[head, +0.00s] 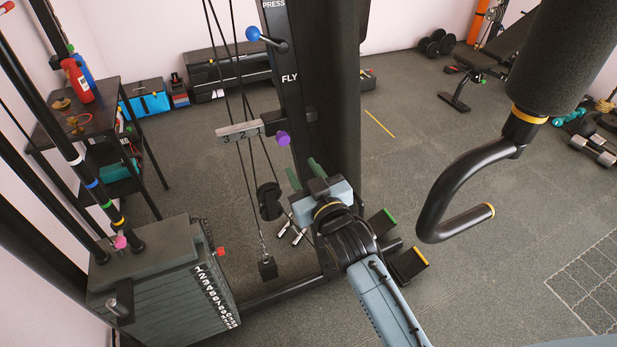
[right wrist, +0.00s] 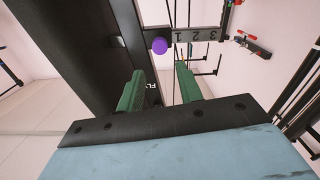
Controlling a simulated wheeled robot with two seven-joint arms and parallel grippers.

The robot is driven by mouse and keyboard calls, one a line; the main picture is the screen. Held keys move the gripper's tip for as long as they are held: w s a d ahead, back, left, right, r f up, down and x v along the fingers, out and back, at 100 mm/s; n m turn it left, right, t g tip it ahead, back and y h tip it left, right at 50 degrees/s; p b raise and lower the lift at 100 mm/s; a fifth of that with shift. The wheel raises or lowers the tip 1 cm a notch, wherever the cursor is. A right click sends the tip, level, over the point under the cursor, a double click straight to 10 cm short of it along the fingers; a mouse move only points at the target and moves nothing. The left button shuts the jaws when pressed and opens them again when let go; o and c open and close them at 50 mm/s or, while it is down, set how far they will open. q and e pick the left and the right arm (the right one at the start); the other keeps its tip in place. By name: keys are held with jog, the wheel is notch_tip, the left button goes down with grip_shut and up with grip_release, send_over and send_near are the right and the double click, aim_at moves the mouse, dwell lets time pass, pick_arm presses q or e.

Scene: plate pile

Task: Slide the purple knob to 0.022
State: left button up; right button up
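The purple knob (head: 283,138) sits on the black upright of the exercise machine, at the right end of a grey bar (head: 238,131) marked with numbers. In the right wrist view the knob (right wrist: 159,46) shows beyond my fingertips, roughly centred between them, and the numbered bar (right wrist: 204,35) runs to its right. My right gripper (head: 305,172) has green fingers that stand apart with nothing between them. It is below and slightly right of the knob in the head view, and not touching it. Its fingers (right wrist: 160,80) also show in the right wrist view. My left gripper is not in view.
A blue ball lever (head: 253,34) juts from the upright above the knob. Cables hang left of it. A weight stack (head: 165,280) stands at lower left. A black curved handle (head: 455,205) with a thick pad (head: 560,60) is at right.

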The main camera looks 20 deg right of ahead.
jog(key=shift+s+d, duration=0.15)
jog(key=shift+s, duration=0.95)
jog(key=s+d+f+g, duration=0.1)
jog(key=s+f+g, duration=0.3)
jog(key=f, duration=0.8)
jog(key=s+f+g, duration=0.2)
jog(key=s+f, duration=0.4)
jog(key=f, duration=0.6)
jog(key=s+d+f+g, duration=0.1)
jog(key=s+f+g, duration=0.3)
jog(key=f, duration=0.9)
jog(key=s+d+f+g, duration=0.2)
jog(key=s+f, duration=0.3)
jog(key=s, duration=0.5)
jog(key=s+d+f+g+h, duration=0.1)
jog(key=s+f, duration=0.4)
jog(key=s, duration=0.6)
jog(key=s+d+f+g+h+b, duration=0.1)
jog(key=s+d+f+g, duration=0.2)
jog(key=s, duration=0.7)
notch_tip(320, 180, down, 2)
jog(key=shift+s+d+f+m+g, duration=0.15)
jog(key=shift+s+d+m+g, duration=0.25)
jog(key=shift+d, duration=0.7)
